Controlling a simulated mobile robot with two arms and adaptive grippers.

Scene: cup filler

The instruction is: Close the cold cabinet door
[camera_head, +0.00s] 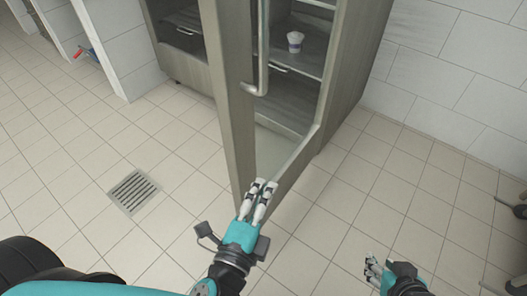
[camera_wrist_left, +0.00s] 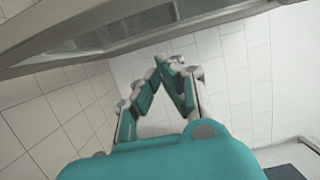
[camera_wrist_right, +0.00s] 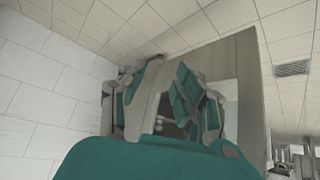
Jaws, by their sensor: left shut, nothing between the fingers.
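The cold cabinet (camera_head: 350,50) stands at the top middle of the head view. Its framed glass door (camera_head: 232,110) stands open, swung out towards me, with the handle (camera_head: 262,60) on its near upright. My left gripper (camera_head: 262,184) is shut and empty at the lower near corner of the door; whether it touches the frame I cannot tell. In the left wrist view its fingertips (camera_wrist_left: 165,62) meet below the door frame (camera_wrist_left: 130,35). My right gripper (camera_head: 375,268) is open and empty, low and to the right, apart from the door. Its spread fingers (camera_wrist_right: 168,68) show in the right wrist view.
A small white cup (camera_head: 295,41) shows on a shelf inside the cabinet. A floor drain (camera_head: 133,190) lies at left on the tiled floor. The floor right of the door is mostly clear, with wheeled legs (camera_head: 515,207) at the far right edge.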

